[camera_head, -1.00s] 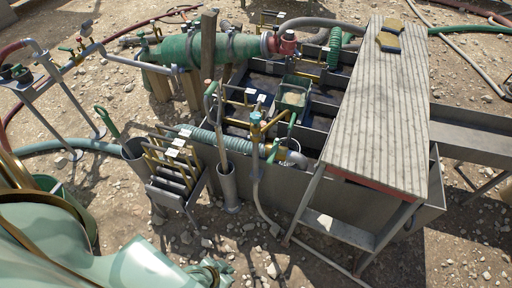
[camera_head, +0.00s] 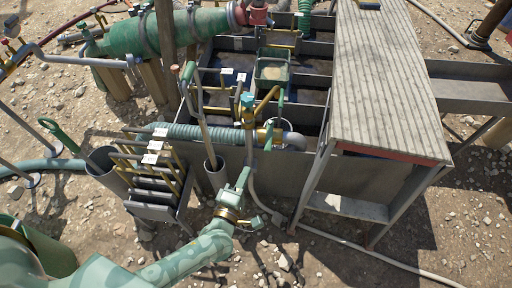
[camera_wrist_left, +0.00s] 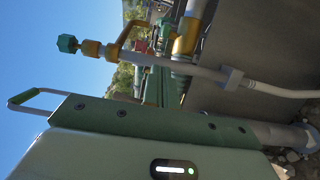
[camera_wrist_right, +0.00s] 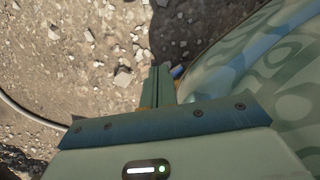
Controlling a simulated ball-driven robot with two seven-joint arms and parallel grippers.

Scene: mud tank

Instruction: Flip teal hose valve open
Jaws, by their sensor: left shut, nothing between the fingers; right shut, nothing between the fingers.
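A teal valve knob (camera_head: 247,99) sits on a brass fitting atop the upright hose pipe at the front wall of the tank. In the left wrist view the teal knob (camera_wrist_left: 67,43) shows at upper left, with its brass fitting and grey pipe running sideways. My left gripper (camera_head: 243,178) is shut and empty, below the knob and in front of the tank wall, apart from the knob. Its fingers (camera_wrist_left: 152,84) point toward the pipework. My right gripper (camera_wrist_right: 158,86) is shut and empty over stony ground; it is outside the head view.
A rack of dark plates (camera_head: 155,180) and a grey tube (camera_head: 215,176) with a handle in it stand left of the pipe. A ribbed teal hose (camera_head: 185,135) runs behind them. A slatted board (camera_head: 385,80) covers the tank's right side. Stony ground lies in front.

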